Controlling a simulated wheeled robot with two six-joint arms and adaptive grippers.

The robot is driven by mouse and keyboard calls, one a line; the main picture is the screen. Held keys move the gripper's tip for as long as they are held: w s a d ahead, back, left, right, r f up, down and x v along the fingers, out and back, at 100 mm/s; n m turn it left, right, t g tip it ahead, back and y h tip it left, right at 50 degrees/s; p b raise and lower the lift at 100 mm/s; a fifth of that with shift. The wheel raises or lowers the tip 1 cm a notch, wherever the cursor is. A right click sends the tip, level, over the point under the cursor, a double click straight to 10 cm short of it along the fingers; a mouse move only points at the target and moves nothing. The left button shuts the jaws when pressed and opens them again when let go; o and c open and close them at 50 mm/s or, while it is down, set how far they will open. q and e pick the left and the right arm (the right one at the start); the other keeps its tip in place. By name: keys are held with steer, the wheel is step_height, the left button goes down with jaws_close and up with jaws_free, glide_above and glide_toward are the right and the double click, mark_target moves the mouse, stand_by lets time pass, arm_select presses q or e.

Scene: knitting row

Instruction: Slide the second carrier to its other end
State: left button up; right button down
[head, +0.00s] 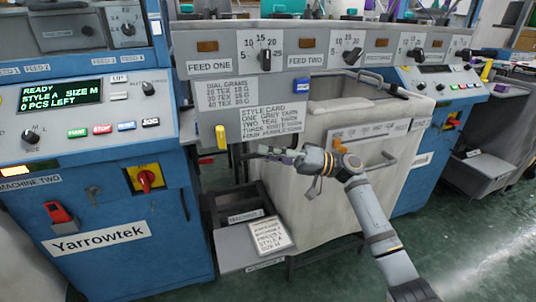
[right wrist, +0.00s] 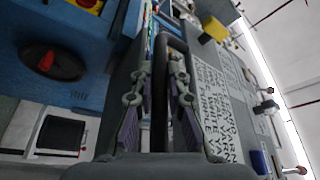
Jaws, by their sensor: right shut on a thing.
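My right gripper (head: 262,152) reaches in from the lower right, in front of the row just below the white style card. In the right wrist view, its fingers (right wrist: 160,85) are closed about a dark, rounded bar handle (right wrist: 164,60). In the head view this handle is mostly hidden by the gripper. Which carrier it belongs to cannot be told. A yellow block (head: 221,137) sits on the grey panel's lower edge, left of the gripper; it also shows in the right wrist view (right wrist: 214,29). My left gripper is not in view.
The blue Yarrowtek machine (head: 115,215) stands left, with a red-and-yellow switch (head: 146,179). The style card (head: 272,121) hangs close above my right gripper. A pale bin (head: 335,215) stands behind the arm. A grey tray (head: 232,258) sits low. Green floor is open at right.

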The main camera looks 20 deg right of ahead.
steer(key=shift+f, duration=0.45)
steer(key=c, duration=1.4)
jaws_free()
steer(key=shift+o, duration=0.3)
steer(key=shift+r, duration=0.1)
steer(key=shift+r, duration=0.1)
steer(key=shift+d, duration=0.1)
steer(key=v, duration=1.2)
